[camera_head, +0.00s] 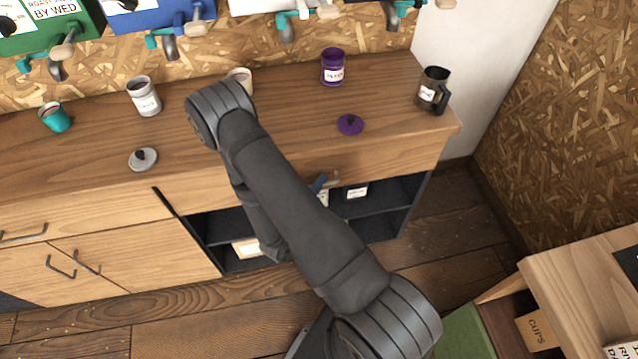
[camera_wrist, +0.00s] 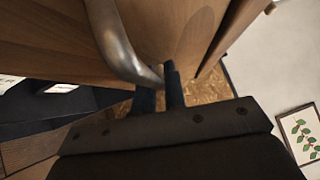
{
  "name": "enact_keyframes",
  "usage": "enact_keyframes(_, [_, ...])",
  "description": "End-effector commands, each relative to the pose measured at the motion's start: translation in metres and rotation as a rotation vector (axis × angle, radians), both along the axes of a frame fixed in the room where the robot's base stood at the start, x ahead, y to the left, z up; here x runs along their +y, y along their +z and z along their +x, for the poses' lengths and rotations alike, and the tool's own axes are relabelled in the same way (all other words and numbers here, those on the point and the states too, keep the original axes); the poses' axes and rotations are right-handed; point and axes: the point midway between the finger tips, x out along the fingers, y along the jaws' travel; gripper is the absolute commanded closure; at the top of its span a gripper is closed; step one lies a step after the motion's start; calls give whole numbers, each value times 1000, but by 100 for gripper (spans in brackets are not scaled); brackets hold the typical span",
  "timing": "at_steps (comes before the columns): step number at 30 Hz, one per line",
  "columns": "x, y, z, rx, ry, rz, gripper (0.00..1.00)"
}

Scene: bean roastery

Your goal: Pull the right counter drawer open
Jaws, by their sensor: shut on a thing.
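The right counter drawer (camera_head: 400,160) is a plain wooden front under the countertop, above an open dark shelf. In the head view it looks about flush with the counter, though my arm covers part of it. Its curved grey metal handle (camera_wrist: 115,40) fills the upper left of the wrist view, against the wood front. My gripper (camera_wrist: 161,82) is shut on the end part of this handle, with its two dark fingers close together. In the head view my gripper (camera_head: 323,183) is mostly hidden behind my arm; only a bluish fingertip shows at the drawer front.
The countertop (camera_head: 290,125) holds a purple canister (camera_head: 333,68), purple lid (camera_head: 350,124), dark mug (camera_head: 434,90), grey canister (camera_head: 144,97), grey lid (camera_head: 143,159) and teal cup (camera_head: 55,117). A wooden table (camera_head: 590,290) stands at lower right. Floor before the counter is clear.

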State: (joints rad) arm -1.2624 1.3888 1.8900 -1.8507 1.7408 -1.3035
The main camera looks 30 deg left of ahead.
Motion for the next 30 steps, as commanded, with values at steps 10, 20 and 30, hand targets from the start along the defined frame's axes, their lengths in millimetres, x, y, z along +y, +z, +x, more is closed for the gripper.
enact_keyframes(10, [-27,-1,-28,2,3,-5,100])
enact_keyframes(20, [-78,0,-79,0,5,-6,100])
enact_keyframes(30, [-112,0,-113,-1,6,-3,100])
